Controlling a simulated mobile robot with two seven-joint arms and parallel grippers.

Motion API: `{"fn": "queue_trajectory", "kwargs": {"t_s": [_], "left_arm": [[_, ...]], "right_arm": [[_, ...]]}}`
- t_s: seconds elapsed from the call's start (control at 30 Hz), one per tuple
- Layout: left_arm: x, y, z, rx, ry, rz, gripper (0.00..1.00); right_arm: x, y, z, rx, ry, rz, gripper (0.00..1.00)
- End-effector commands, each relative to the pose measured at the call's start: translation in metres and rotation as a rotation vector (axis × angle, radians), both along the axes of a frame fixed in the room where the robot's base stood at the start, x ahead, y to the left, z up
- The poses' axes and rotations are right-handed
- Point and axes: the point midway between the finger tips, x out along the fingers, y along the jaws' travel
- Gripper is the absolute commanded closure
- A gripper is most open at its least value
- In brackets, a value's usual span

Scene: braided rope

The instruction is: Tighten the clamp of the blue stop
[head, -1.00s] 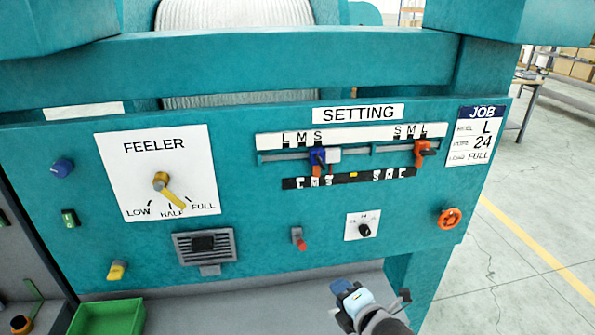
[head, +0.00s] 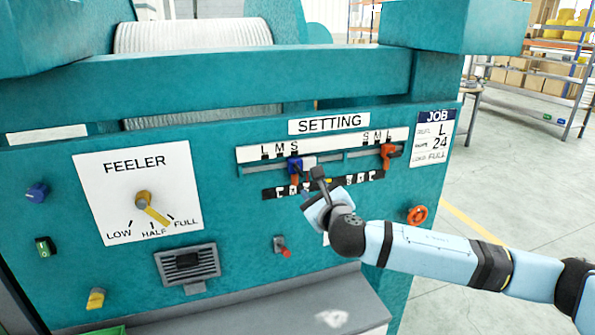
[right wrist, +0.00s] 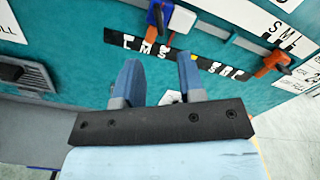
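The blue stop (head: 294,163) sits on the left slot of the SETTING scale, below the letter S, beside a white block (head: 309,161). It also shows at the top of the right wrist view (right wrist: 155,14). My right gripper (head: 318,178) is in front of the panel, just right of and below the blue stop. In the right wrist view its two blue fingers (right wrist: 160,78) are apart with nothing between them, short of the lever. My left gripper is out of view.
An orange stop (head: 387,155) sits on the right slot. A FEELER dial (head: 143,199), a red-tipped lever (head: 283,247) and an orange knob (head: 417,215) stick out of the panel. A grey ledge (head: 250,318) runs below. The JOB card (head: 435,137) shows L and 24.

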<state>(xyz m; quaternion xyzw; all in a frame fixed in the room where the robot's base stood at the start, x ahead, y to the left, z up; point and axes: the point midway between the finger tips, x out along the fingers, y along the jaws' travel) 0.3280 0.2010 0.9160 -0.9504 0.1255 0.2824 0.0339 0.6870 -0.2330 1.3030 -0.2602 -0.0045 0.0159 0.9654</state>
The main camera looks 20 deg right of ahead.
Motion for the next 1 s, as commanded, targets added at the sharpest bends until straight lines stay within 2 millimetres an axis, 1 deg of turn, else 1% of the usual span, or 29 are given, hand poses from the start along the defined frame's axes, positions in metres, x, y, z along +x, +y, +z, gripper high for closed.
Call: {"fn": "queue_trajectory", "kwargs": {"t_s": [0.03,0.1,0.3,0.4,0.5,0.6,0.7,0.93,0.97,1.0], "left_arm": [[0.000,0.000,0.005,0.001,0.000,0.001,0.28],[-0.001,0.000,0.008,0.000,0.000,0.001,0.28],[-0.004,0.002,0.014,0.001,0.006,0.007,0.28],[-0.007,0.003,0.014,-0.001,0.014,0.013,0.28],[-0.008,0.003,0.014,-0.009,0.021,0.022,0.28],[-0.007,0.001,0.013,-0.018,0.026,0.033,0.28],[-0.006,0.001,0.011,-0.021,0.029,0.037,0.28],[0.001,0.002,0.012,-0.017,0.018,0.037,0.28],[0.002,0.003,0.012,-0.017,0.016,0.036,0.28],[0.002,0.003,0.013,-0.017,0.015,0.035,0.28]], "right_arm": [[0.011,0.001,0.003,0.001,-0.001,-0.002,0.64],[0.027,0.001,0.004,0.002,-0.001,-0.002,0.64],[0.069,0.003,0.003,0.002,-0.001,0.000,0.64],[0.085,0.004,0.002,0.003,0.001,0.001,0.64],[0.097,0.004,0.002,0.004,0.000,0.000,0.64],[0.105,0.004,0.001,0.004,0.000,0.000,0.64],[0.108,0.005,0.001,0.004,0.000,0.001,0.64],[0.109,0.005,0.000,0.004,0.000,0.001,0.64],[0.109,0.004,0.000,0.004,0.000,0.001,0.66],[0.109,0.004,0.000,0.004,0.000,0.001,0.75]]}}
